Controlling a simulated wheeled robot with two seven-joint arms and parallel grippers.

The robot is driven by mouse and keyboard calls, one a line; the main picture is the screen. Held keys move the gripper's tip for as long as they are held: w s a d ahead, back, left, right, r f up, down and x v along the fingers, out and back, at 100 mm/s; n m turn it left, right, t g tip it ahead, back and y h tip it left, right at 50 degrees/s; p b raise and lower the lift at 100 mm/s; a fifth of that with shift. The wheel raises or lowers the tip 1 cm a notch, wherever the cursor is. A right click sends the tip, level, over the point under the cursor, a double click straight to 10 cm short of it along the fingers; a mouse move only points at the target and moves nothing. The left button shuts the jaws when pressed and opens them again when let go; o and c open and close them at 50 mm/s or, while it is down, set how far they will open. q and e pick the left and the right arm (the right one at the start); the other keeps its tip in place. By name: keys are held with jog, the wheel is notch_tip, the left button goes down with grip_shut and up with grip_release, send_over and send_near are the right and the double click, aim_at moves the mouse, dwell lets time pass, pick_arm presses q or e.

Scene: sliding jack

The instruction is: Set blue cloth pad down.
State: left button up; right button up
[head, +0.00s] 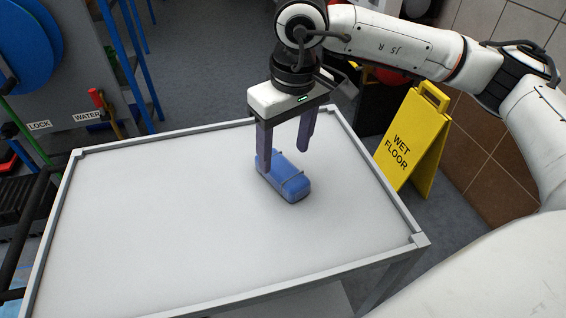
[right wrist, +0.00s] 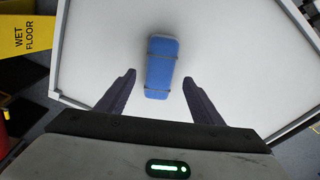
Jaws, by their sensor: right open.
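The blue cloth pad (head: 286,177) lies on the white top of a grey-framed table (head: 150,215), right of the middle in the head view. It is a long rounded block with thin dark bands around it. My right gripper (head: 284,152) points down at the pad with its two fingers apart. In the right wrist view the pad (right wrist: 161,68) lies ahead of and between the open fingertips (right wrist: 158,76), with gaps on both sides. No contact shows there. My left gripper is not in view.
A yellow wet floor sign (head: 414,138) stands on the floor beyond the table's right edge. A raised metal rim (head: 330,263) runs around the tabletop. The left and front of the tabletop are clear. A panel with a blue disc (head: 28,45) stands at the back left.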

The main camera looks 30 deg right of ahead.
aim_at(287, 172)
jog(key=r, duration=0.6)
jog(key=shift+s, duration=0.4)
jog(key=shift+f, duration=0.1)
